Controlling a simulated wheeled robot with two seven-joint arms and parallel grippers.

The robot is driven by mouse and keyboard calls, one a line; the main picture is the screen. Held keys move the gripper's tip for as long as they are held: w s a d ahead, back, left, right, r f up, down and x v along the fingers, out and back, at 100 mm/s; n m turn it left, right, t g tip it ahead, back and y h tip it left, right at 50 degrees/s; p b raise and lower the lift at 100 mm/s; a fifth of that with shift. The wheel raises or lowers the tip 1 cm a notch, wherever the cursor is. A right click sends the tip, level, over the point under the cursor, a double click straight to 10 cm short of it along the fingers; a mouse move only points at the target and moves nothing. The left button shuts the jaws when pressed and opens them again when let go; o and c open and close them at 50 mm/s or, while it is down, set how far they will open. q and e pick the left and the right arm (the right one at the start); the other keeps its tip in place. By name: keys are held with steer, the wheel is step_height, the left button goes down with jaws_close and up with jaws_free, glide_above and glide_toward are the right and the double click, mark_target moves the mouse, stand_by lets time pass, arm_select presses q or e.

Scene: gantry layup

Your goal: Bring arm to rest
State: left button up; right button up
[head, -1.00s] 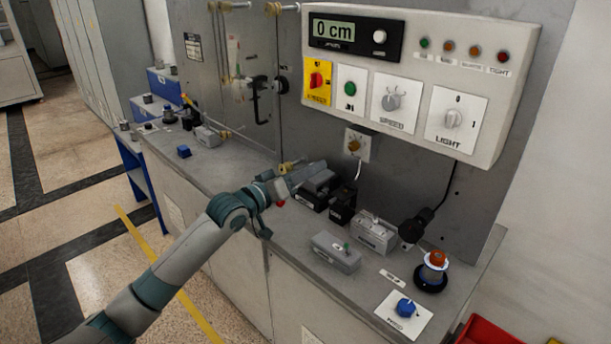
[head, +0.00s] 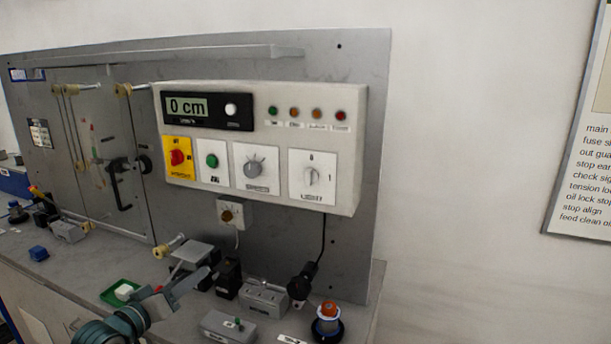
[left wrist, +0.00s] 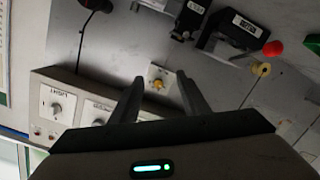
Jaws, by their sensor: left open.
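My left gripper (head: 184,288) is low in the head view, over the front of the grey bench (head: 60,262). Its two fingers also show in the left wrist view (left wrist: 161,82), spread apart with nothing between them. My right gripper is in neither view.
A control box (head: 345,150) with a "0 cm" display is on the upright panel. Grey and black blocks (head: 264,298), a green tray (head: 112,297) and an orange-topped button (head: 328,310) crowd the bench.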

arm_select(q)
steer(key=s+d+f+m+g+y, duration=0.1)
steer(key=s+d+f+g, duration=0.2)
steer(key=s+f, duration=0.8)
steer(key=s+d+f+m+g+y, duration=0.2)
steer(key=s+d+f+g, duration=0.15)
steer(key=s+f, duration=0.7)
steer(key=s+f+m+g+y, duration=0.1)
steer(key=s+f+g, duration=0.25)
steer(key=s, duration=0.75)
steer(key=s+f+g+y, duration=0.15)
steer(key=s+f, duration=0.25)
steer(key=s, duration=0.8)
step_height(320, 180, down, 30)
steer(key=s+r+g, duration=0.1)
steer(key=s+g, duration=0.1)
steer(key=s+a+f+g, duration=0.1)
steer(key=s+a+f, duration=0.2)
steer(key=s+f, duration=1.3)
steer(key=shift+s+f+m, duration=0.3)
steer(key=shift+s+f, duration=0.05)
steer(key=shift+s, duration=0.45)
steer(key=shift+c, duration=0.7)
